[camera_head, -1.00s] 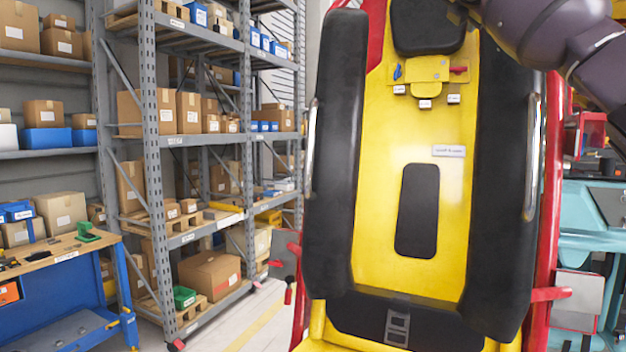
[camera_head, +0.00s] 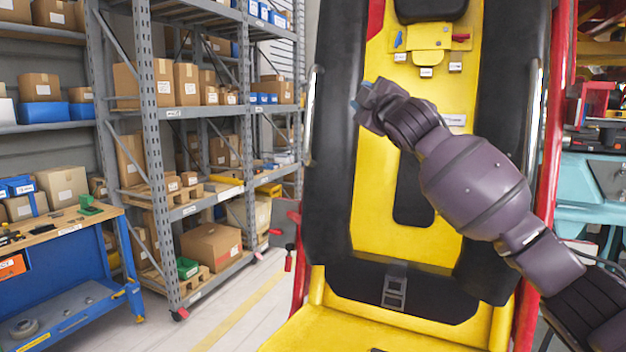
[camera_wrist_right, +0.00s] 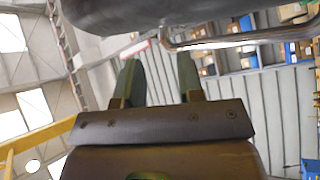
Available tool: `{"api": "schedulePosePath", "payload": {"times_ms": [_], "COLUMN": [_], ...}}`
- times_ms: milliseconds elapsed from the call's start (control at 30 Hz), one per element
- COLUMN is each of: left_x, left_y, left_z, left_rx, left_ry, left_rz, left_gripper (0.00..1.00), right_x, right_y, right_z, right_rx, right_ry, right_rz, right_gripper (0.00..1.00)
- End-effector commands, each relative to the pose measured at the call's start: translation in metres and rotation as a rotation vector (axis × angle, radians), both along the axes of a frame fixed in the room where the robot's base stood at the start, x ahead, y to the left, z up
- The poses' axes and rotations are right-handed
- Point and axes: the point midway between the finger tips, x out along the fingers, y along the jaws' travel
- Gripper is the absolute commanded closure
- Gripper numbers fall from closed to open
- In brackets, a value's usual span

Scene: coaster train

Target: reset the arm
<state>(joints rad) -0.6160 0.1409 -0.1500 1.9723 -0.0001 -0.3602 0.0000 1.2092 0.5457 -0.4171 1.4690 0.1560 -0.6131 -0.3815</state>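My right arm reaches in from the lower right and crosses in front of a yellow and black coaster seat (camera_head: 371,200). My right gripper (camera_head: 358,103) is near the seat's left black side pad, small and seen from behind in the head view. In the right wrist view the two fingers of the right gripper (camera_wrist_right: 159,75) stand apart with nothing between them, so it is open and empty. A dark padded surface and a chrome grab bar (camera_wrist_right: 240,40) show just beyond the fingers. My left gripper is not in view.
The seat back carries a small yellow panel with a blue lever (camera_head: 398,40) and a red lever (camera_head: 460,37). Grey shelves (camera_head: 150,150) with boxes and a blue workbench (camera_head: 75,290) stand at the left.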

Motion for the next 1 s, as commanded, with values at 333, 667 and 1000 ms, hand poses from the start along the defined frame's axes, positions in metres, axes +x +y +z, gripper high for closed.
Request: {"api": "schedulePosePath", "payload": {"times_ms": [333,667,1000], "left_x": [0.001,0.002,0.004], "left_y": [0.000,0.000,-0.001], "left_z": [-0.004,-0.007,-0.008], "left_rx": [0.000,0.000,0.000], "left_ry": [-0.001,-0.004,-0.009], "left_rz": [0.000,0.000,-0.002], "left_gripper": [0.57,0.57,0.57], "right_x": [-0.026,-0.076,-0.150], "right_y": [-0.008,-0.037,-0.079], "right_z": [-0.164,-0.301,-0.430], "right_rx": [0.296,0.530,0.695], "right_ry": [0.158,0.297,0.427], "right_rz": [0.141,0.159,0.069], "right_gripper": [0.65,0.65,0.65]}}
